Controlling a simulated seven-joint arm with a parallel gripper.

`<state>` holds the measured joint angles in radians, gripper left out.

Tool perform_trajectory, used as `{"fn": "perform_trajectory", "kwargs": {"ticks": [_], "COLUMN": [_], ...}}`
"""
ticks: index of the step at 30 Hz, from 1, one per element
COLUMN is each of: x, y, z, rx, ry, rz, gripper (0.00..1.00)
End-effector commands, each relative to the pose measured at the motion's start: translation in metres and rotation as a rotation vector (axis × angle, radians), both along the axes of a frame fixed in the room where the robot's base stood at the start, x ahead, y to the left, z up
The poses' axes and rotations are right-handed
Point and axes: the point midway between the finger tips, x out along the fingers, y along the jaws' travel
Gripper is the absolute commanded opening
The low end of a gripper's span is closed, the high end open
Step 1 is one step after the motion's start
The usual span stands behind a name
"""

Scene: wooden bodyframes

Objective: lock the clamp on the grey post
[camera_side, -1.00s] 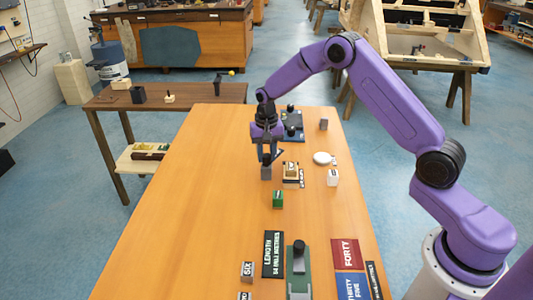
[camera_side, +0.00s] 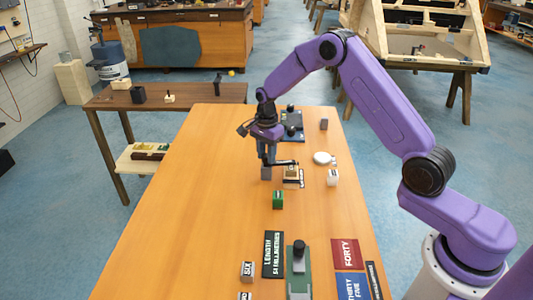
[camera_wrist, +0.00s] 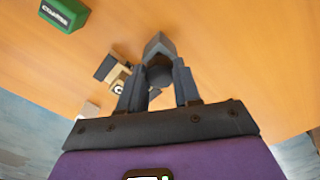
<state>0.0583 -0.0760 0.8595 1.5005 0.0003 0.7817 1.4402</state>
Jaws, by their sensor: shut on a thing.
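The grey post (camera_side: 266,174) stands upright on the wooden table, left of a small light wooden block. It also shows in the wrist view (camera_wrist: 158,44), beyond my fingertips. The clamp's dark round knob (camera_wrist: 160,76) sits at the post, between my fingers. My gripper (camera_side: 267,158) points down over the post and is shut on this knob; its fingers show in the wrist view (camera_wrist: 156,94). A thin dark bar (camera_side: 285,162) reaches right from beside the fingertips. I cannot tell how it joins the clamp.
The wooden block (camera_side: 291,172) is close on the right, with a white cube (camera_side: 333,177) and a round white disc (camera_side: 323,158) farther right. A green block (camera_side: 278,199) stands nearer the camera. A dark plate (camera_side: 293,125) lies behind. The table's left side is clear.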

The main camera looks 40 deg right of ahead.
Motion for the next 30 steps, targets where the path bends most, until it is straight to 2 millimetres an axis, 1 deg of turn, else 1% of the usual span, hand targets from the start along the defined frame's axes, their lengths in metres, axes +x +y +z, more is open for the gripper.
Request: {"fn": "perform_trajectory", "kwargs": {"ticks": [3, 10, 26, 27, 29, 30], "x": [0.0003, 0.0003, 0.0003, 0.0004, 0.0003, 0.0004], "y": [0.0001, 0.0, -0.0003, -0.0002, -0.0003, -0.0004], "z": [0.0006, 0.0007, 0.0007, 0.0007, 0.0007, 0.0006], "rx": [0.0, 0.0, 0.0, 0.0, 0.0, 0.0], "ry": [-0.001, -0.001, -0.001, -0.001, -0.001, -0.001], "rz": [-0.064, -0.14, -0.167, -0.167, -0.167, -0.166], "gripper": [0.0, 0.0, 0.0, 0.36, 0.55, 0.58]}}
